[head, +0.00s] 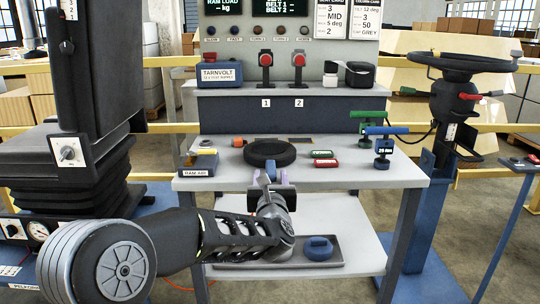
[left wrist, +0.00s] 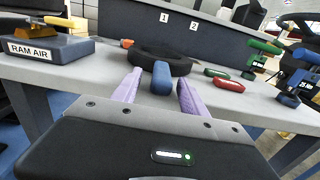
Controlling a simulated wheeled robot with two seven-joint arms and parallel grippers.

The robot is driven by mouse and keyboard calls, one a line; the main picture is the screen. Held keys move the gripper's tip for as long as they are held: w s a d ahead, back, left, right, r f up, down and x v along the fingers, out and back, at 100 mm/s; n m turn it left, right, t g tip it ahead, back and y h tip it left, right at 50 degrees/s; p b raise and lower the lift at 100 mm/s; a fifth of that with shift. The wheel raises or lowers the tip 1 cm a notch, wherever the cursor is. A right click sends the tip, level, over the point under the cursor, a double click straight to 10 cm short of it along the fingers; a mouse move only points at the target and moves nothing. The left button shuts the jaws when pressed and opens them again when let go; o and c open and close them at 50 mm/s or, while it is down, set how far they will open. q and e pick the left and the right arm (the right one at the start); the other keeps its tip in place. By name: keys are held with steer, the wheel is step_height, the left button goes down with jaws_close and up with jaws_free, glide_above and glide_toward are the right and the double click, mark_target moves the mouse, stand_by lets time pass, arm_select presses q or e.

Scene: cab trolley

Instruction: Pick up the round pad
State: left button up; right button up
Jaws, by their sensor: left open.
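The round pad is a thick black disc (head: 269,153) lying flat near the front edge of the trolley's top shelf (head: 330,179). In the left wrist view the black disc (left wrist: 168,58) lies just beyond my fingertips. A blue tab (left wrist: 162,79) points from its near side towards me and seems joined to it. My left gripper (head: 271,179) is at the shelf's front edge, its lilac fingers apart, one on each side of the blue tab. I cannot tell whether either finger touches it. My right gripper is not in view.
Red and green blocks (head: 325,163) lie right of the pad. Green and blue T-handled tools (head: 383,146) stand farther right. A RAM AIR box (head: 198,165) stands left. A blue round piece (head: 318,249) sits in the lower shelf's tray. A seat (head: 60,150) stands left, a steering column (head: 455,110) right.

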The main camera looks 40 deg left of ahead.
mark_target(271, 168)
arm_select(q)
steer(key=x, duration=0.5)
steer(key=shift+w, duration=0.1)
steer(key=shift+c, duration=0.3)
stand_by(0.4)
jaws_close()
stand_by(0.4)
stand_by(0.7)
steer(key=shift+r, duration=0.1)
